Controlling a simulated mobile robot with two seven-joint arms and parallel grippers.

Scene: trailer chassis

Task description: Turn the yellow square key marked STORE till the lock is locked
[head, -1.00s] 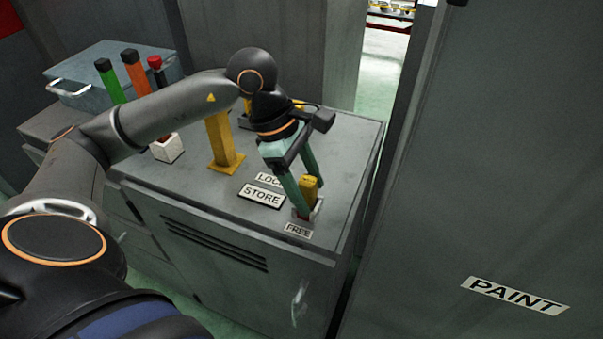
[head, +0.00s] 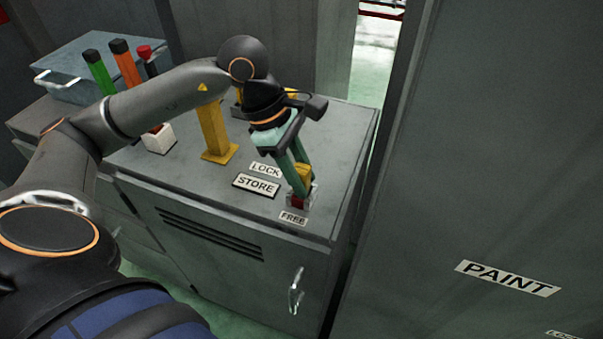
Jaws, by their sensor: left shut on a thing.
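The yellow square key (head: 303,172) stands in its lock at the front right of the grey cabinet top. The STORE plate (head: 256,185) lies left of it, with the LOCK label (head: 265,169) behind that plate and the FREE label (head: 293,218) in front of the lock. A red and grey lock base (head: 299,200) shows under the key. My left gripper (head: 301,184) comes down from above and is shut on the key, its green fingers hiding part of it. The key's exact turn angle is hard to tell. My right gripper is not in view.
A yellow post (head: 215,135) stands on the cabinet top (head: 200,185) left of the key. Green (head: 98,68), orange (head: 124,62) and red-topped levers (head: 147,58) stand farther left, by a blue-grey box (head: 70,75). A tall PAINT cabinet (head: 480,150) rises at the right.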

